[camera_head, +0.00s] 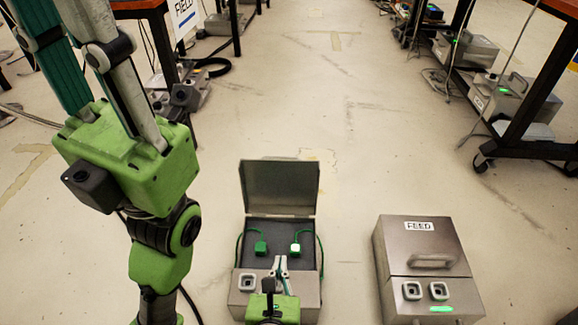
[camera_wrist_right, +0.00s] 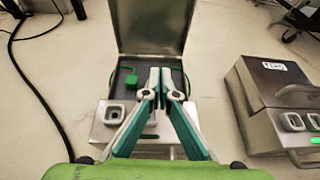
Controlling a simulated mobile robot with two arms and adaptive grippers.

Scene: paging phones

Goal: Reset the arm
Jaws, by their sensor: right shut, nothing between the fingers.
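My right gripper (camera_head: 280,265) is at the bottom centre of the head view, in front of an open grey box (camera_head: 251,225). In the right wrist view its fingers (camera_wrist_right: 160,82) meet at the tips, shut and empty, over the box's front part. A square socket (camera_head: 247,282) shows on the box's front left. My left gripper (camera_head: 78,50) is raised at the upper left of the head view, its fingertips cut off by the frame.
A closed grey box labelled FEED (camera_head: 425,240), with a green light, stands to the right. Wheeled tables with equipment stand at the upper right (camera_head: 535,100) and upper left. The floor between them (camera_head: 330,100) is clear. A black cable (camera_wrist_right: 35,90) runs left of the open box.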

